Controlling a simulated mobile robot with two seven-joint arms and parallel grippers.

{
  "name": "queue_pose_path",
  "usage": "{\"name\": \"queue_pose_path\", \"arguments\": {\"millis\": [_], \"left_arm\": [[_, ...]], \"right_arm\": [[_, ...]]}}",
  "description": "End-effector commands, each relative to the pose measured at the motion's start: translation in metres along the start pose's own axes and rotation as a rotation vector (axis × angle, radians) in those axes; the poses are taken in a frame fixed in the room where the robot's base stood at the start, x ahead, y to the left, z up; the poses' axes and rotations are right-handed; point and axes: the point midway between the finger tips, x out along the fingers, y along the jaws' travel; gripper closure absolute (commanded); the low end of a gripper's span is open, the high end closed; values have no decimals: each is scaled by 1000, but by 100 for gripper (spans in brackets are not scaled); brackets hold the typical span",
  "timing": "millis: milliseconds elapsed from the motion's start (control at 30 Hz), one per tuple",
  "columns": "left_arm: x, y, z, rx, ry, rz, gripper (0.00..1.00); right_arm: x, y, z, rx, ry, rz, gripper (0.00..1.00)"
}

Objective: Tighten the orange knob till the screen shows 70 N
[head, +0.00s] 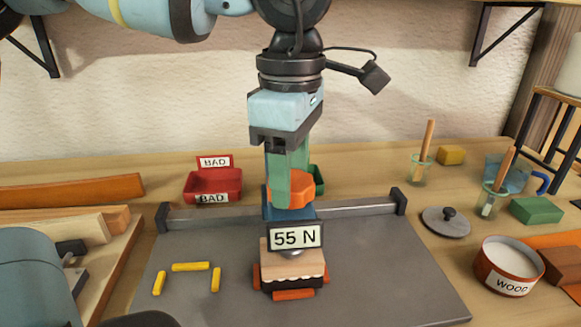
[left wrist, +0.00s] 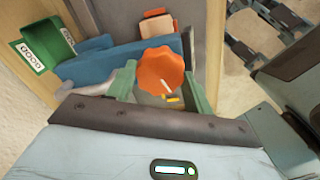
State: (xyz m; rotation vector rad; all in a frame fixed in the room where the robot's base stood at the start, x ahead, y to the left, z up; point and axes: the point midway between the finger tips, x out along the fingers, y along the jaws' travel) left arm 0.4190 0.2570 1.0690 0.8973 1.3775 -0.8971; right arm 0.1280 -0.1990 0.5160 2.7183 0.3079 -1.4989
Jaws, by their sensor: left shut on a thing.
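The orange knob (head: 305,190) sits on top of the blue press (head: 275,213) in the middle of the bench. My left gripper (head: 289,192) comes down from above, its green fingers shut on the knob and hiding part of it. The screen (head: 296,237) on the press front reads 55 N. Below it, a pale wood block (head: 285,260) rests on a dark piece with orange-red parts around it. My right gripper is not seen.
A grey plate (head: 375,285) with a rail lies under the press, with several yellow sticks (head: 190,267) at left. A red BAD tray (head: 213,188) stands behind. A WOOD pot (head: 508,268), grey lid (head: 446,221) and jars are at right.

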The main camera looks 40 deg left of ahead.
Motion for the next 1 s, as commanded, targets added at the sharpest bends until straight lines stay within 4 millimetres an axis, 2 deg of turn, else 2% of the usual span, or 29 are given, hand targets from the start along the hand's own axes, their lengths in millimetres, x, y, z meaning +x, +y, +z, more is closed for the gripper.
{"name": "queue_pose_path", "arguments": {"millis": [533,567,700,733,1000], "left_arm": [[1,0,0,27,1,-1,71],[1,0,0,27,1,-1,47],[1,0,0,26,1,-1,29],[0,0,0,26,1,-1,27],[-1,0,0,26,0,0,27]], "right_arm": [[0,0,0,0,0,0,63],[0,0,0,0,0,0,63],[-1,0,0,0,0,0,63],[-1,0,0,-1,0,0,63],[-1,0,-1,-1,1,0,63]]}}
